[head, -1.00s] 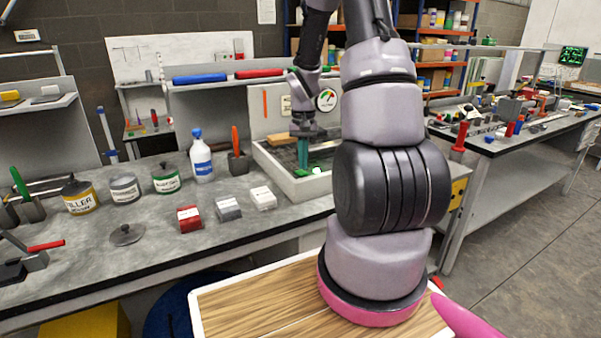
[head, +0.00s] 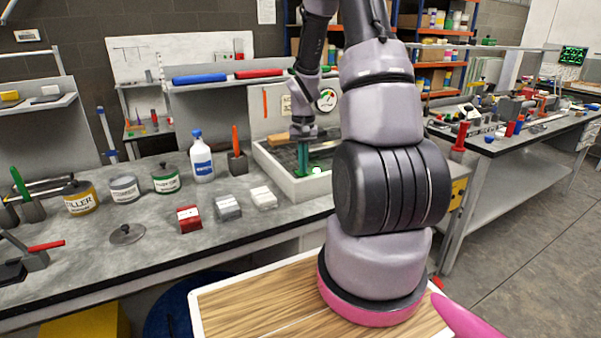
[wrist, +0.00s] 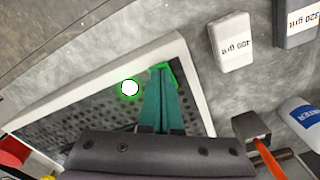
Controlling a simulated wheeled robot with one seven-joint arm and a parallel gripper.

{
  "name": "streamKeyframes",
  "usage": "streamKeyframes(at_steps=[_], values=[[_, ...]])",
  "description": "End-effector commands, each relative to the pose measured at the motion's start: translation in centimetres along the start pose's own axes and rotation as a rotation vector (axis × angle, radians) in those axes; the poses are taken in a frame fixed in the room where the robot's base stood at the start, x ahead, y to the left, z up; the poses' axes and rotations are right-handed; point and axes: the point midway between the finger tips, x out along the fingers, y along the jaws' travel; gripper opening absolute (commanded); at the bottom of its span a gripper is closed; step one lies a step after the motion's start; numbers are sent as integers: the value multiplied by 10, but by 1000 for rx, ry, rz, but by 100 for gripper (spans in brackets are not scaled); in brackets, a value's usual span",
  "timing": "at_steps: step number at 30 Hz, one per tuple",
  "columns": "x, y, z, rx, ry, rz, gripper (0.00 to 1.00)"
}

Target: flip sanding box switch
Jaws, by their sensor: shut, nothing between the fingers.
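The sanding box (head: 300,188) is a pale open-topped tray with a dark perforated floor, standing on the grey bench. Its pale rim also shows in the wrist view (wrist: 105,80). My gripper (head: 302,172) points down into the box, its green fingers shut and empty. In the wrist view the closed fingertips (wrist: 160,72) are near the inner edge of the rim, with a green glow around them. A round white light with a green ring (wrist: 130,87) is beside the fingers, apart from them. It also shows in the head view (head: 316,170). The switch itself cannot be made out; the fingers may hide it.
Red, grey and white grit blocks (head: 228,207) lie left of the box. A holder with an orange-handled tool (head: 237,160), a white bottle (head: 202,158) and several cans (head: 124,189) stand farther left. A gauge panel (head: 326,100) rises behind.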

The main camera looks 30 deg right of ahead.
Motion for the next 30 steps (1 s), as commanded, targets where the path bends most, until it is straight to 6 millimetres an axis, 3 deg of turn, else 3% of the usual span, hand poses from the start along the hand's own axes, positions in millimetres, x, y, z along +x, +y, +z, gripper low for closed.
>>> streamKeyframes(at_steps=[13, 30], values=[[1, 0, 0, 1, 1, 0, 0], [-44, 0, 0, 1, 2, 0, 0]])
